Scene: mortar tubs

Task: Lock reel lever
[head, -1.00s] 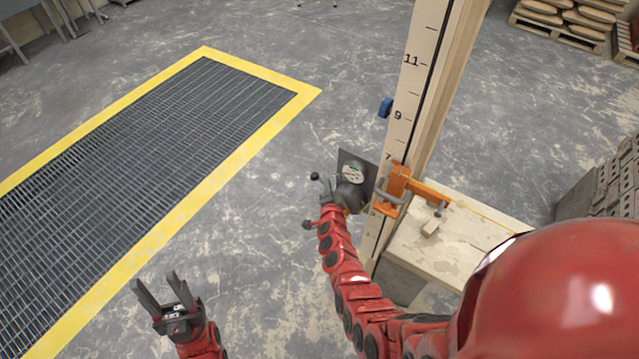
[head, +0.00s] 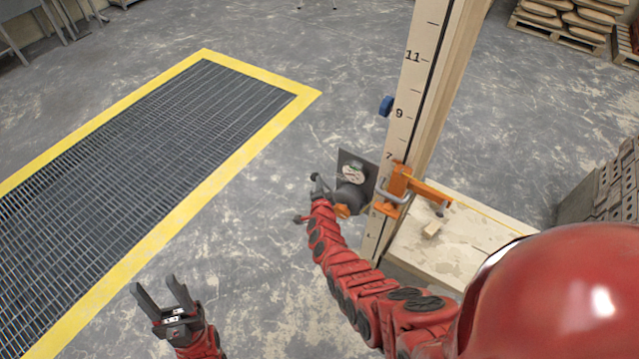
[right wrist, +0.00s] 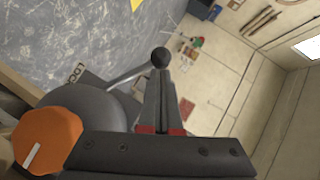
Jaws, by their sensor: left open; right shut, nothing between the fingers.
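The reel (head: 350,196) is a dark grey drum on a dark square plate (head: 357,158), beside the numbered post. It also shows large in the right wrist view (right wrist: 92,104), with an orange knob (right wrist: 45,140) in front. Its lever is a thin rod ending in a black ball (right wrist: 160,57). My right gripper (head: 319,186) is shut and empty beside the reel. In the right wrist view its fingertips (right wrist: 160,78) lie just below the ball; I cannot tell whether they touch it. My left gripper (head: 160,300) is open and empty, low over the floor at the left.
The wooden post (head: 405,105) stands upright behind the reel, with an orange clamp (head: 415,187) and a blue piece (head: 386,106). A wooden board (head: 455,240) lies right of it. A yellow-edged floor grate (head: 150,130) is at left. Open floor lies between.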

